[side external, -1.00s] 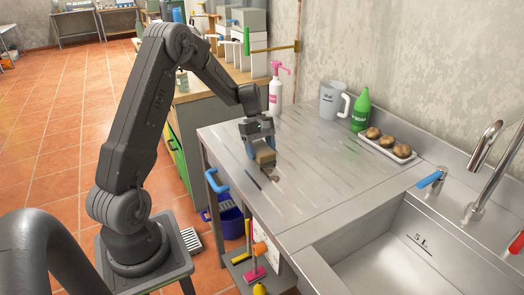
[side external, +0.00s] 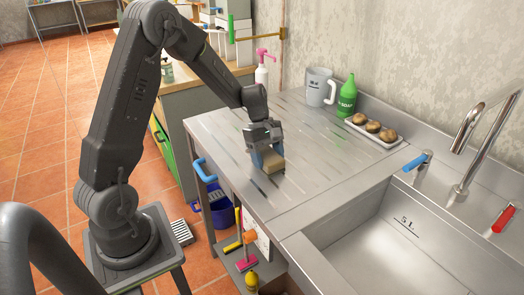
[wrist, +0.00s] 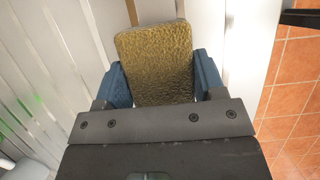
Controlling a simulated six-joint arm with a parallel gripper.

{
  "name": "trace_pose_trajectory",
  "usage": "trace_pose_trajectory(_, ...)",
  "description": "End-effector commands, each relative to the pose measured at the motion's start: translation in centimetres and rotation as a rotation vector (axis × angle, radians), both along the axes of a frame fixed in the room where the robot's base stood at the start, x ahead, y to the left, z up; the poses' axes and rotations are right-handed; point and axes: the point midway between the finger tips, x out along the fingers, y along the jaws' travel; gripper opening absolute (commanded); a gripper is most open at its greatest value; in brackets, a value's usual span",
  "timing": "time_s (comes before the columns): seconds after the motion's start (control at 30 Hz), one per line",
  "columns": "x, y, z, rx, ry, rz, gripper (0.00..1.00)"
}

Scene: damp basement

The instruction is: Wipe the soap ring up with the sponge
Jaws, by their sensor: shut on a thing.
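My gripper (side external: 266,150) is shut on the sponge (side external: 274,163), a tan block held between its blue fingers, low over the steel drainboard (side external: 225,150). Whether the sponge touches the steel is hard to tell. In the wrist view the sponge (wrist: 155,62) fills the space between both fingers, its rough yellow-brown face toward the camera. I cannot make out the soap ring in the side view.
The sink basin (side external: 375,245) opens to the right of the drainboard. A grey jug (side external: 318,87), a green soap bottle (side external: 346,97) and a tray (side external: 392,142) of brown round things stand along the wall. The drainboard's middle is clear.

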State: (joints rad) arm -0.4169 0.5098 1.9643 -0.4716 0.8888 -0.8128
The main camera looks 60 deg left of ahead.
Motion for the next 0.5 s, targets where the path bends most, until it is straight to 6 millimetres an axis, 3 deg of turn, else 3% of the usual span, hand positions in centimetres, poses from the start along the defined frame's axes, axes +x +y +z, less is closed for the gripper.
trace_pose_trajectory(0.33,-0.1,-4.0,0.0,0.000,0.001,-0.003,0.26)
trace_pose_trajectory(0.5,0.0,-3.6,2.8,0.002,-0.002,0.000,0.26)
